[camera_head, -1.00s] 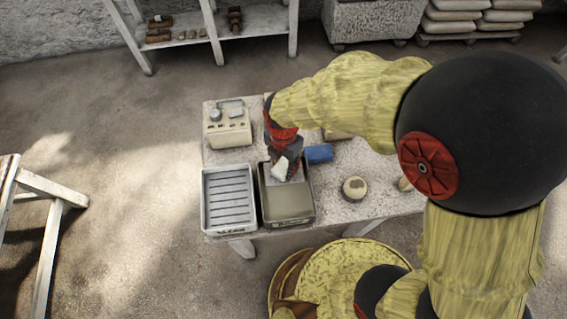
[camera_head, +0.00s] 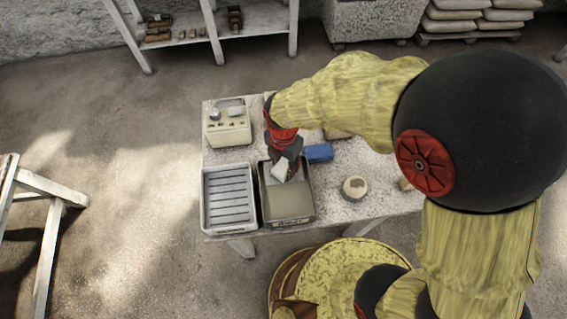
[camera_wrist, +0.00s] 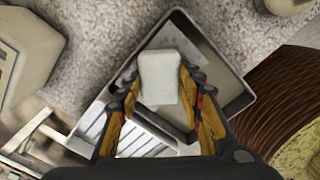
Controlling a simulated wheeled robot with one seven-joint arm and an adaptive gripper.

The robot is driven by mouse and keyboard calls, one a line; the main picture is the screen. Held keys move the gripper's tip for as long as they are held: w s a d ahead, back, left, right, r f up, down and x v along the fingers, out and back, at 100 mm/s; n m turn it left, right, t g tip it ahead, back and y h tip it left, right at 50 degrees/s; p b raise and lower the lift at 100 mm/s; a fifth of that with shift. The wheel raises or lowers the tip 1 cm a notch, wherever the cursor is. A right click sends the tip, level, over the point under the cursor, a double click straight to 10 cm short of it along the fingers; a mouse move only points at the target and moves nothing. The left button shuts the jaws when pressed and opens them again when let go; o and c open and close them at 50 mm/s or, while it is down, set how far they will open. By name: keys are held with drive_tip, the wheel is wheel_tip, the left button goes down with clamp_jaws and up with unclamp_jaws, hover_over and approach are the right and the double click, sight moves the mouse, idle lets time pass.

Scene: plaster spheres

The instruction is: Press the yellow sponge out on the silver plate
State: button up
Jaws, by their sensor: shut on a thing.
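The sponge (camera_wrist: 159,76) looks pale cream, almost white, rather than strongly yellow. My gripper (camera_wrist: 159,92) is shut on it, with one finger on each side, in the wrist view. In the head view the sponge (camera_head: 280,171) shows below my gripper (camera_head: 284,165), at the back part of a dark-rimmed tub (camera_head: 290,222) with a dull olive-grey inside. I cannot tell whether it touches the contents. The silver plate appears to be the ribbed grey tray (camera_head: 228,200) directly left of the tub. Part of it also shows in the wrist view (camera_wrist: 88,133).
A cream box with knobs (camera_head: 228,130) stands at the table's back left. A blue block (camera_head: 319,152) lies right of my gripper. A round pale pot (camera_head: 354,187) stands farther right. The white table (camera_head: 335,206) has bare room around the pot.

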drive_tip(key=shift+f+b, duration=0.3)
drive_tip(key=shift+f, duration=0.55)
idle(1.9)
drive_tip(key=shift+r+p, duration=2.8)
drive_tip(key=shift+r, duration=0.75)
